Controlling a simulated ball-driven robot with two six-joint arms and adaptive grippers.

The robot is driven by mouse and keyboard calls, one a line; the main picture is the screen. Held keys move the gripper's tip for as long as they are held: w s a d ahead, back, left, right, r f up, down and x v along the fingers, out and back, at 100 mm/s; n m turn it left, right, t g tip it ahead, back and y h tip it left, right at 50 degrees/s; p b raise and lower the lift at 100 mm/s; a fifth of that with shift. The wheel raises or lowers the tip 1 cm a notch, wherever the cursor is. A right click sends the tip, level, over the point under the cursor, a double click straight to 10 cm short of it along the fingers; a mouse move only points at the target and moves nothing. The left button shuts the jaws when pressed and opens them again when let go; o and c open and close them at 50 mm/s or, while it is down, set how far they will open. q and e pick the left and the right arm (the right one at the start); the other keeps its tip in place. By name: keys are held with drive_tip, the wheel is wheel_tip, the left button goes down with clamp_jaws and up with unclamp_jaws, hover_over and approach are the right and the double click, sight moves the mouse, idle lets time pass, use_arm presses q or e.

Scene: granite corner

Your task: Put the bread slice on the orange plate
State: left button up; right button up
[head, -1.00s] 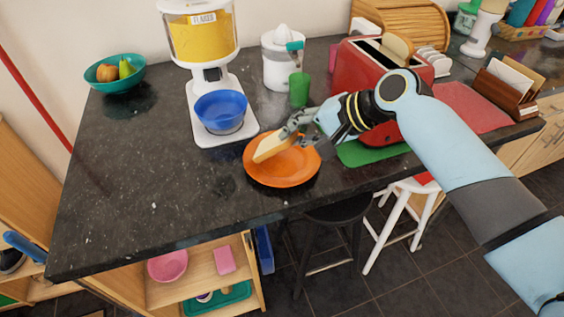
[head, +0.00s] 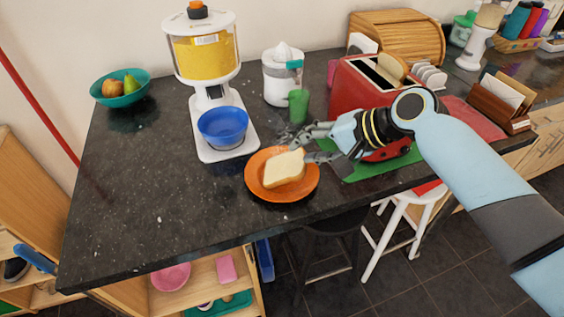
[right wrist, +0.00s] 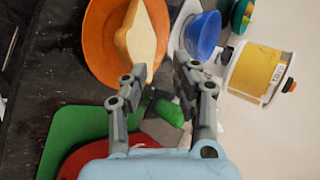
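The bread slice (head: 284,167) is pale with a brown crust and lies on the orange plate (head: 255,185), within its rim. In the right wrist view the bread slice (right wrist: 140,38) also shows against the orange plate (right wrist: 97,42). My right gripper (head: 306,143) is just right of the bread, over the plate's right edge. Its fingers are spread with nothing between them, as the right wrist view also shows (right wrist: 160,72). The bread appears clear of the grip. My left gripper is out of view.
A dispenser with a blue bowl (head: 223,127) stands behind and left of the plate. A green cup (head: 298,106) and a red toaster (head: 352,93) stand behind my right gripper. A green mat (head: 366,172) lies to the right.

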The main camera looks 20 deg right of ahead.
drive_tip(key=p+v, duration=0.3)
drive_tip(key=v, duration=0.1)
drive_tip(key=shift+s+d+r, duration=0.1)
drive_tip(key=shift+r, duration=0.05)
